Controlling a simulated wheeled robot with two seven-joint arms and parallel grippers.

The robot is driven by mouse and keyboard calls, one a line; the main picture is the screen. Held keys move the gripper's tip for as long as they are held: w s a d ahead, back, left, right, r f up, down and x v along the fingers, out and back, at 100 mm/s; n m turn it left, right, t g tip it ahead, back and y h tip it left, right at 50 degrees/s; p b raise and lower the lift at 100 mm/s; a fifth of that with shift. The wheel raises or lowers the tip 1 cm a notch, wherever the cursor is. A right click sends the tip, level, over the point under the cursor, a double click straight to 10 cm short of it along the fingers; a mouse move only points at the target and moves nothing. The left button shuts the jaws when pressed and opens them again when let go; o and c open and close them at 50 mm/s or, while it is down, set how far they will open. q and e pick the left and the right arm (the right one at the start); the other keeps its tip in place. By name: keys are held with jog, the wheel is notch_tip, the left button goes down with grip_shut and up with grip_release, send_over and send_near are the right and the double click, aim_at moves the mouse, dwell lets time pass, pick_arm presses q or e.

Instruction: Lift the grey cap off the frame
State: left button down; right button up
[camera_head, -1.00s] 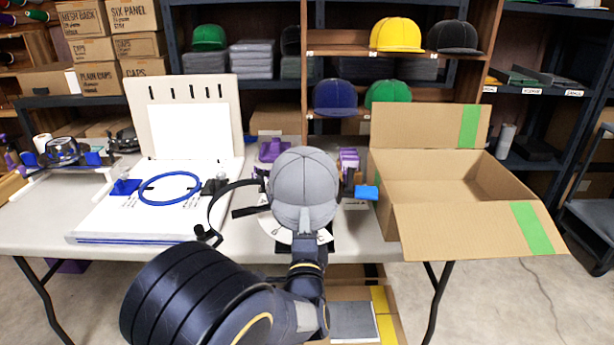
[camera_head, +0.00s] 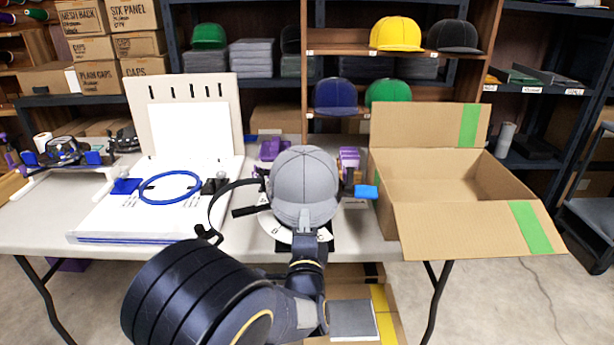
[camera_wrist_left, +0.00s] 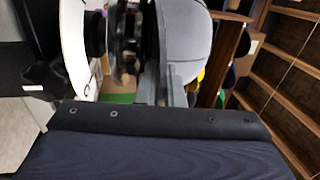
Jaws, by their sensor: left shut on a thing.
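The grey cap (camera_head: 304,180) sits over the cap frame in the middle of the table, crown up. The frame (camera_head: 290,237) shows only in part below and beside the cap, with a white marked disc and a black strap at its left. My left gripper (camera_head: 308,224) reaches in from the front and is shut at the cap's near lower edge. In the left wrist view the cap (camera_wrist_left: 186,40) is close against the fingers, with the dark frame parts beside it. The fingertips' exact grip is partly hidden. My right gripper is in neither view.
An open cardboard box (camera_head: 455,185) stands on the table (camera_head: 365,232) to the right. A white board with a blue hoop (camera_head: 170,187) lies at the left. A blue-tipped clamp (camera_head: 366,192) is close to the cap's right side.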

pick_arm(q)
jog(key=shift+s+r+p, duration=0.15)
jog(key=shift+r+p, duration=0.7)
jog(key=shift+r, duration=0.15)
jog(key=shift+s+r+p, duration=0.2)
jog(key=shift+r+p, duration=0.6)
jog(key=shift+r, duration=0.2)
jog(key=shift+s+r+p, duration=0.15)
jog(key=shift+r+p, duration=0.7)
jog(key=shift+r, duration=0.15)
jog(key=r+p, duration=0.3)
jog(key=r, duration=0.1)
jog(key=shift+s+p, duration=0.3)
jog(key=shift+a, duration=0.1)
